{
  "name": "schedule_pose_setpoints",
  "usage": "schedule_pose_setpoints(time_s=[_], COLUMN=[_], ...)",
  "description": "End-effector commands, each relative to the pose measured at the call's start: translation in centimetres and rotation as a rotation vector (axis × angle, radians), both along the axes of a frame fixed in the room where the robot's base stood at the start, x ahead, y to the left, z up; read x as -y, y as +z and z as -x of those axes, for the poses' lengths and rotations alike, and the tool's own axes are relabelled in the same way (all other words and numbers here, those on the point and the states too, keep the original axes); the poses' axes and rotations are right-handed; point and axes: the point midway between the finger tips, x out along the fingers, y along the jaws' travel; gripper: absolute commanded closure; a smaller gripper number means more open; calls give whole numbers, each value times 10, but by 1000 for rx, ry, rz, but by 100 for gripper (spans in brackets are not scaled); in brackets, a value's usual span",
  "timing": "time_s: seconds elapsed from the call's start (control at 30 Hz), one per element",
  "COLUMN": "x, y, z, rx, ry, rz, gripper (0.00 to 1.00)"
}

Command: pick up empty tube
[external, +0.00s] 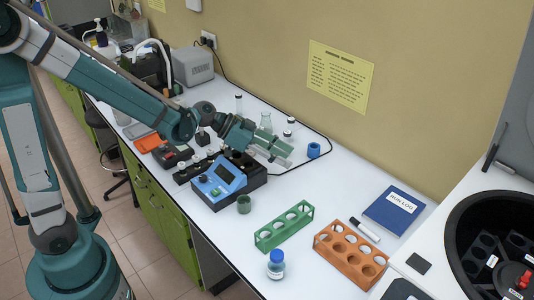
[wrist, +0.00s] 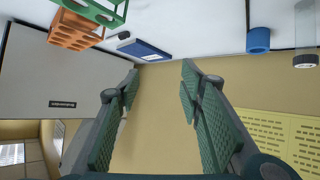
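My gripper (external: 287,153) is in the air above the white bench, to the right of the blue instrument. In the wrist view my gripper (wrist: 160,80) is open, with two green ribbed fingers wide apart and only the tan wall between them. I cannot tell which vessel is the empty tube. A clear vial (wrist: 306,25) shows at the upper right of the wrist view, outside the fingers. Small capped vials stand at the back of the bench, one by the wall (external: 239,103). The green rack (external: 282,229) and the orange rack (external: 350,253) show open holes.
The blue instrument (external: 217,181) stands before a black block. A blue cylinder (external: 313,150) is right of my gripper. A glass flask (external: 265,123) is behind it.

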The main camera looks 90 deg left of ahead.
Motion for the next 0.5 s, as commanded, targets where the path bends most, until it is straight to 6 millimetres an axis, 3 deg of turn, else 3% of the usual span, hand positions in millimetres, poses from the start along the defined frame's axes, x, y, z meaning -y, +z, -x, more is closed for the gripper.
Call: schedule_pose_setpoints(time_s=[0.03,0.5], x=[-17,-148], y=[-3,-30], z=[1,25], rx=[14,147], ry=[11,90], rz=[-4,-73], gripper=[62,62])
